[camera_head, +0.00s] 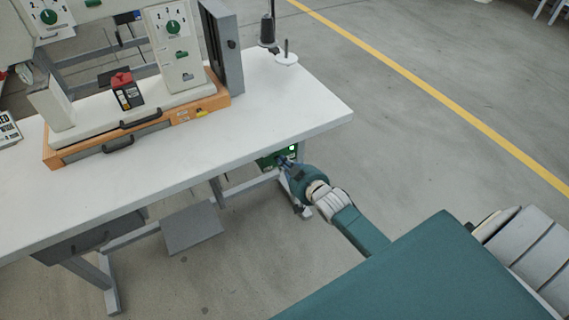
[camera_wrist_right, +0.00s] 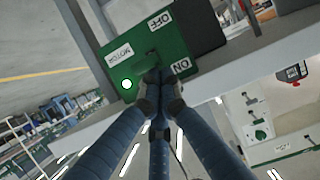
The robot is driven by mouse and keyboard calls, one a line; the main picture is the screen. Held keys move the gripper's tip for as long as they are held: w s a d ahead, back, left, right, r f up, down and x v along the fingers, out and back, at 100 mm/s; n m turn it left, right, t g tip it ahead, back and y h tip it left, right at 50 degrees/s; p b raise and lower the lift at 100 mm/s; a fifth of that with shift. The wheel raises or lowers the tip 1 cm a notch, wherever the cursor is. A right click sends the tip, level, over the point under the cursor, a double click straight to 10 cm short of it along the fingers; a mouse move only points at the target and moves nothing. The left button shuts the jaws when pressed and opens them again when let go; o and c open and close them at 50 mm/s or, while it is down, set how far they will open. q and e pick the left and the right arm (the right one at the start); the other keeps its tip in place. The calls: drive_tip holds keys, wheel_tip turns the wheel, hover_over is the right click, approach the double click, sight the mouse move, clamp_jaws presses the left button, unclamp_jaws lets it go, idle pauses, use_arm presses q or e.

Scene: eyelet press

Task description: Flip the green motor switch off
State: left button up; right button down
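The green motor switch box (camera_wrist_right: 150,58) is under the table edge in the right wrist view. It carries MOTOR, OFF and ON labels, a dark lever near its middle and a lit white round lamp. In the head view only part of the box (camera_head: 266,162) shows below the tabletop. My right gripper (camera_wrist_right: 160,78) has its fingertips close together at the box, beside the ON label and near the lever. I cannot tell whether they touch the lever. In the head view the right gripper (camera_head: 288,166) is at the box. My left gripper is not in view.
The white tabletop (camera_head: 245,115) overhangs the switch box. A press with an orange base (camera_head: 75,155) stands on the table. A thread spool stand (camera_head: 286,57) is at the back edge. A grey pedal plate (camera_head: 192,228) is below. Floor to the right is clear.

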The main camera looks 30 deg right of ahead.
drive_tip(key=f, duration=0.1)
drive_tip(key=s+f, duration=0.1)
drive_tip(key=f, duration=0.1)
drive_tip(key=shift+s, duration=0.2)
drive_tip(key=shift+s+f, duration=0.2)
drive_tip(key=shift+f, duration=0.1)
idle(0.7)
